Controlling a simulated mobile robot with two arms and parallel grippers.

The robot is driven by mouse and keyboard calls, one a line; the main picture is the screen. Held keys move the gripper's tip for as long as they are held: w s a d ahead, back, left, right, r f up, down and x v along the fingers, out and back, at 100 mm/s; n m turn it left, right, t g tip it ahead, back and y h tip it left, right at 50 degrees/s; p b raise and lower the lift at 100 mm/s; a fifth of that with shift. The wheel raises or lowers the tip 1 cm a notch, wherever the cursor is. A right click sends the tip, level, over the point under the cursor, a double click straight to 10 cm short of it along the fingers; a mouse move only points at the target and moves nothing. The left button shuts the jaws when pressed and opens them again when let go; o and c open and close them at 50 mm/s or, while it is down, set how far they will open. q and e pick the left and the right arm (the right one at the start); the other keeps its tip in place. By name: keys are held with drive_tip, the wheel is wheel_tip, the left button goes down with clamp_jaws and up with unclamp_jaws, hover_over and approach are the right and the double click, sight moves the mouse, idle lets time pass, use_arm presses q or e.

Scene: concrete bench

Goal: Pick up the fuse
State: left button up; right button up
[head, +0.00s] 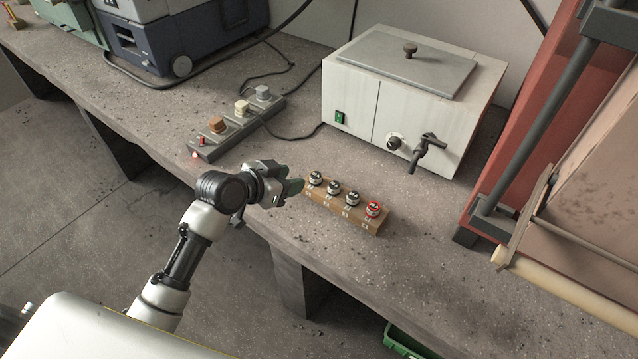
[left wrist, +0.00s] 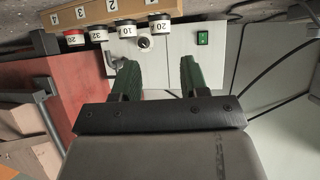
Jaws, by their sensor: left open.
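Several small fuses stand in a row on a wooden block (head: 376,228), which carries number marks. In the head view they are a black-and-white fuse at the left end (head: 316,178), two like it (head: 334,188) (head: 353,198), and a red-ringed fuse (head: 373,209) at the right end. In the left wrist view the row appears upside down, with the red fuse (left wrist: 75,38) at the left and white ones labelled 32 (left wrist: 99,34), 10 (left wrist: 127,29) and 20 (left wrist: 159,23). My left gripper (head: 297,187) is open and empty, just left of the block. Its green fingers (left wrist: 160,75) are apart.
A white box with a lid and lever (head: 400,100) stands behind the block. A grey strip with knobs (head: 238,122) lies to the left. A red frame (head: 540,120) stands at the right. The bench front edge is near the block; bare bench lies to its right.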

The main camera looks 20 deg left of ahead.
sight(315, 175)
use_arm(q)
drive_tip(key=x, duration=0.7)
drive_tip(key=shift+w+d+f, duration=0.15)
drive_tip(key=shift+w+f, duration=0.15)
drive_tip(key=shift+c, duration=0.2)
drive_tip(key=c, duration=0.6)
